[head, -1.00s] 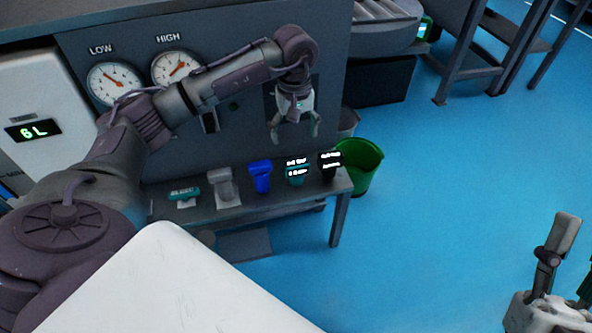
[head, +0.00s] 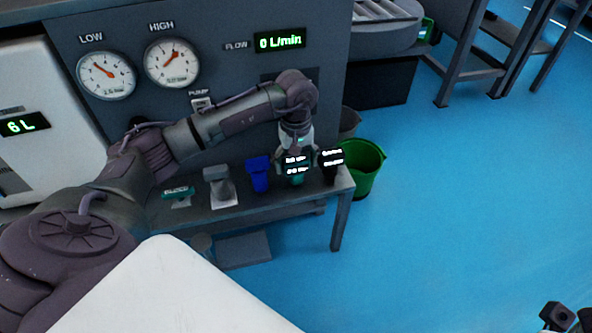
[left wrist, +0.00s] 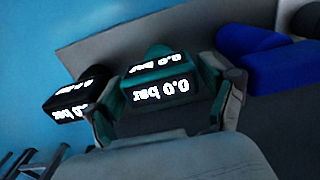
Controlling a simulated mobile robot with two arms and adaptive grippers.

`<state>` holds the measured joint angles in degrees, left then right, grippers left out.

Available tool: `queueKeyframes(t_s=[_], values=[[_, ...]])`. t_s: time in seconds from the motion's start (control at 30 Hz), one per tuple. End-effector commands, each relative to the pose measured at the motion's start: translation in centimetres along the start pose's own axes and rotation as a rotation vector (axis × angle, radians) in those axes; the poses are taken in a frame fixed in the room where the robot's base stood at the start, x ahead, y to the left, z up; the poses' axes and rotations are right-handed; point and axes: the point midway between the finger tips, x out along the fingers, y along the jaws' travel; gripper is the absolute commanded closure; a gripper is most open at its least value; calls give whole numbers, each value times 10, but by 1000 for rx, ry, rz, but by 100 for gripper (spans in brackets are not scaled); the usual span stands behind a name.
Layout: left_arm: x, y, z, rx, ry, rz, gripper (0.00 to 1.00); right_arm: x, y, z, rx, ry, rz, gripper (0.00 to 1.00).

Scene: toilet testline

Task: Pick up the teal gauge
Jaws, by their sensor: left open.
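The teal gauge (head: 297,180) stands on the bench near its right end, with lit text on its display. In the left wrist view the teal gauge (left wrist: 158,98) is in the middle and its display reads 0.0 bar, upside down. My left gripper (head: 296,164) is lowered over it from above, open. In the left wrist view its fingers lie on either side of the gauge; I cannot tell whether they touch it. Its lower body is hidden. Only a small part of what looks like my right gripper (head: 557,316) shows at the bottom right corner.
A black gauge (head: 330,166) stands close to the right, also in the left wrist view (left wrist: 78,98). A blue item (head: 258,174), a grey item (head: 219,187) and a flat teal item (head: 178,194) stand left along the bench (head: 255,205). A green bucket (head: 365,172) is beyond the right end.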

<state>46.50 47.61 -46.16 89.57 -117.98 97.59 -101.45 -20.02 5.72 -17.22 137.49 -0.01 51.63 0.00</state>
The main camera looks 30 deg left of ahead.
Motion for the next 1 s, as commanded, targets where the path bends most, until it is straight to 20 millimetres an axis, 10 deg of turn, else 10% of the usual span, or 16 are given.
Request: queueKeyframes(t_s=[0.17,0.47,1.0], values=[[-1,0,0,-1,1,1,17,1,0,0,0,-1,0,60],[-1,0,0,-1,1,1,67,1,0,0,0,-1,0,60],[-30,0,-2,-1,4,2,68,15,0,-3,0,-2,0,60]])
